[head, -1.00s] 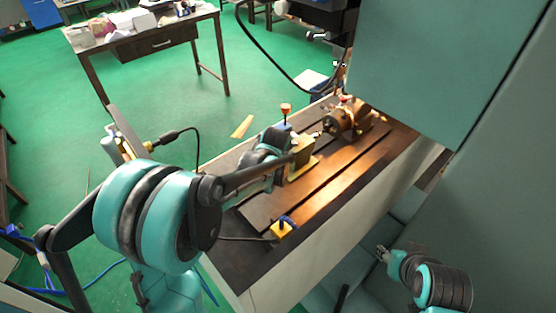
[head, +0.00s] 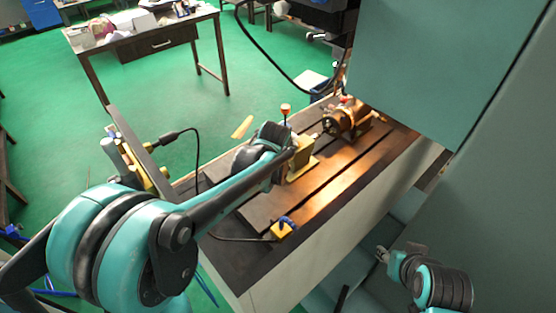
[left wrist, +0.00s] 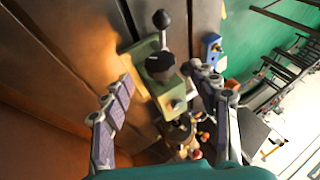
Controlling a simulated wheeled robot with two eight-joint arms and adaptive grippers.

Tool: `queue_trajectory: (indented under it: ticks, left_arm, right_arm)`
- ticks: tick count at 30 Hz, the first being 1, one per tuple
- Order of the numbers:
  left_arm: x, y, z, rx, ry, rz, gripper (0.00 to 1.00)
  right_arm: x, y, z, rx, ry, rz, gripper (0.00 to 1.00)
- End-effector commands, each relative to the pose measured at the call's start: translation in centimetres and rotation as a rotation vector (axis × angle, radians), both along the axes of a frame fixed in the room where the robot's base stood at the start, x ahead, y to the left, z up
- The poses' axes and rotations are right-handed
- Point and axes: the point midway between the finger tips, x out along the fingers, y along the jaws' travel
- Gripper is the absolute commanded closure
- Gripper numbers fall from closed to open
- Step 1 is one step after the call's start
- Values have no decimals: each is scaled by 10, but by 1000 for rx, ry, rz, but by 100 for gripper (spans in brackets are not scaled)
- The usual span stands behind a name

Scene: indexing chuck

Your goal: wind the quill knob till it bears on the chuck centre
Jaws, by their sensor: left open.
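The tailstock (left wrist: 172,92) is a pale green and yellow block on the machine table; in the head view (head: 301,158) it is partly behind my left wrist. Its black quill knob (left wrist: 160,66) faces the left wrist camera, with a ball-ended lever (left wrist: 162,19) beside it. My left gripper (left wrist: 157,77) is open, its fingers on either side of the knob, with a gap at both sides. Whether the fingertips reach as deep as the knob is unclear. The brass-coloured chuck (head: 345,118) stands beyond the tailstock. The quill tip and any contact with the chuck centre are hidden. My right gripper (head: 383,253) is small, low at right.
An orange-topped post (head: 286,109) rises behind the tailstock. A large teal machine housing (head: 440,70) fills the right.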

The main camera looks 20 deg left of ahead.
Motion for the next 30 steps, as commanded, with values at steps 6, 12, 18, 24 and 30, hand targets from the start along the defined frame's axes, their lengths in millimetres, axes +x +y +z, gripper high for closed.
queue_trajectory:
  ticks: [6,12,18,24,30]
  left_arm:
    - [-25,-5,38,-1,1,0,40]
    - [-37,-8,58,-1,1,0,40]
    - [-40,-9,61,-1,1,0,40]
    - [-39,-8,62,-1,1,0,52]
    - [-39,-8,100,-1,0,1,52]
  right_arm:
    - [0,0,0,0,0,0,60]
    - [0,0,0,0,0,0,60]
    - [0,0,0,0,0,0,60]
    - [0,0,1,0,0,0,60]
    - [0,0,39,0,0,0,60]
